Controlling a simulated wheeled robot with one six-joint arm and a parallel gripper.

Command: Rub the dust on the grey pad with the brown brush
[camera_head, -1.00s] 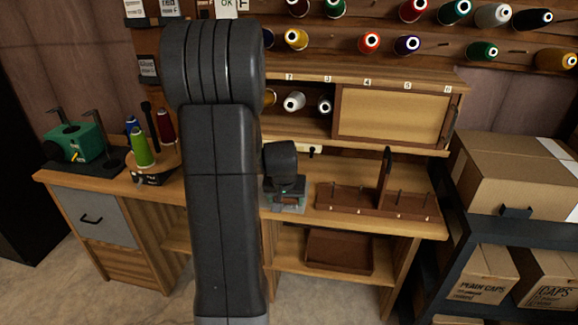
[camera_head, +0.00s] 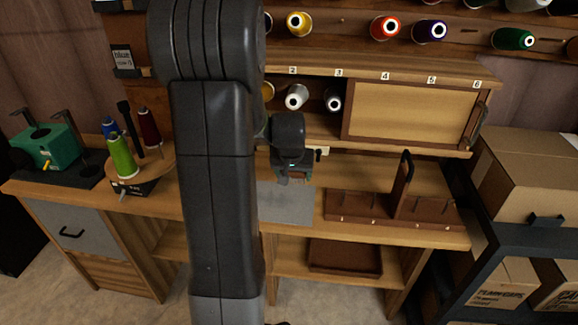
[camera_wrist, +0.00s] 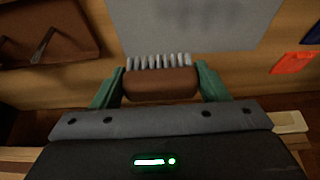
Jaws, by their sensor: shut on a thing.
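My gripper (camera_wrist: 160,88) is shut on the brown brush (camera_wrist: 160,84), which sits between its green fingers in the wrist view, pale bristles toward the pad. In the head view my gripper (camera_head: 293,177) is above the back part of the bench, and the brush there is too small to make out clearly. The grey pad (camera_head: 286,203) lies flat on the bench top, partly hidden by my arm. It also shows in the wrist view (camera_wrist: 240,32), with a faint darker dust patch (camera_wrist: 190,12) at the top edge. I cannot tell whether the bristles touch anything.
A brown rack with pegs and an upright handle (camera_head: 395,208) stands right of the pad. A spool stand (camera_head: 140,172) and a green machine (camera_head: 45,148) are at the left. The shelf with a sliding panel (camera_head: 408,113) rises behind. Boxes (camera_head: 530,175) are at the right.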

